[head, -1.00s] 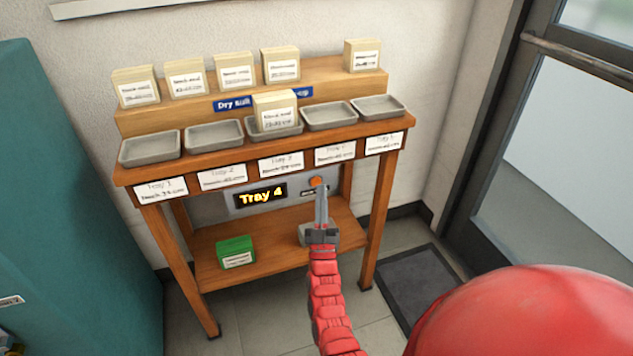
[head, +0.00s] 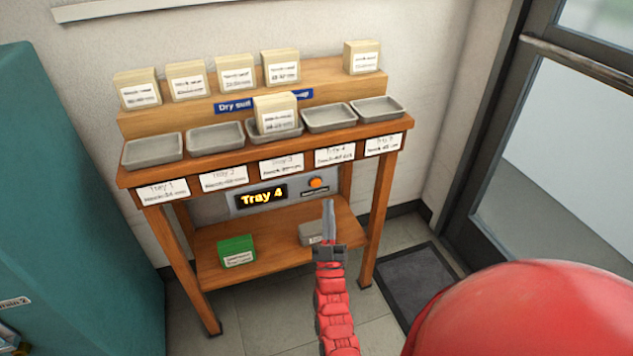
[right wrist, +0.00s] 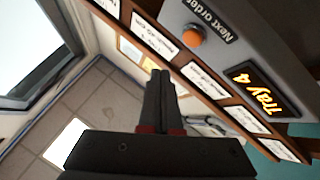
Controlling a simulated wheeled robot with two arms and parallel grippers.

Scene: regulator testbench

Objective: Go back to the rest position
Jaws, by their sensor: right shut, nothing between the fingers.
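My right gripper (head: 328,207) is shut and empty, in front of the bench (head: 280,265) and below its tray row. In the right wrist view its closed fingers (right wrist: 160,80) point up, apart from the bench. The orange button (head: 316,183) is on the grey panel beside a lit display (head: 262,197) reading "Tray 4". The button (right wrist: 194,36) also shows in the right wrist view, clear of the fingers, under the words "Next order". My left gripper does not show.
Several trays (head: 152,151) line the bench top; the middle one holds a beige box (head: 275,113). More beige boxes (head: 137,89) stand on the riser. A green box (head: 236,251) and grey bin (head: 311,234) sit on the lower shelf. A teal cabinet (head: 75,200) stands left, a glass door right.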

